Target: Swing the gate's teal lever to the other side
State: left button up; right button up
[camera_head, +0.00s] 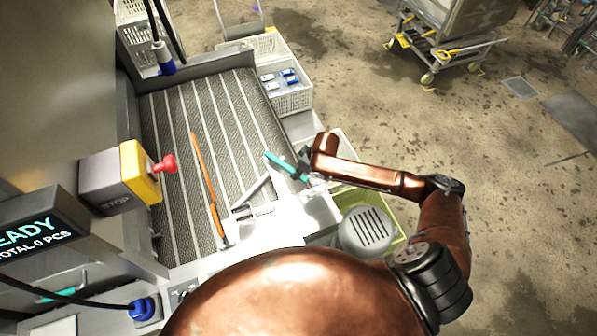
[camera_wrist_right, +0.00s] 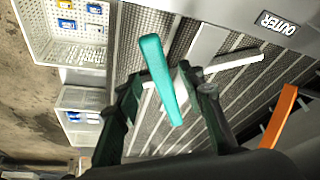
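The teal lever (camera_head: 284,164) stands out at the right edge of the ribbed conveyor, pointing up and left in the head view. In the right wrist view the teal lever (camera_wrist_right: 162,80) runs between the two dark fingers of my right gripper (camera_wrist_right: 165,95). The fingers are apart, with visible gaps beside the lever. In the head view my right gripper (camera_head: 308,175) is at the lever's lower end, mostly hidden by glare and my copper arm. A pale metal bar (camera_wrist_right: 228,64) extends right from near the lever. My left gripper is not in view.
An orange bar (camera_head: 205,180) lies along the conveyor (camera_head: 165,125). A yellow box with a red stop button (camera_head: 165,165) juts in from the left. White baskets (camera_head: 290,98) stand along the far right side. A label reading OUTER (camera_wrist_right: 279,23) shows in the wrist view.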

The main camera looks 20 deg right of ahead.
jog(key=shift+x, duration=0.85)
jog(key=shift+d+f, duration=0.1)
jog(key=shift+f, duration=0.05)
jog(key=c, duration=1)
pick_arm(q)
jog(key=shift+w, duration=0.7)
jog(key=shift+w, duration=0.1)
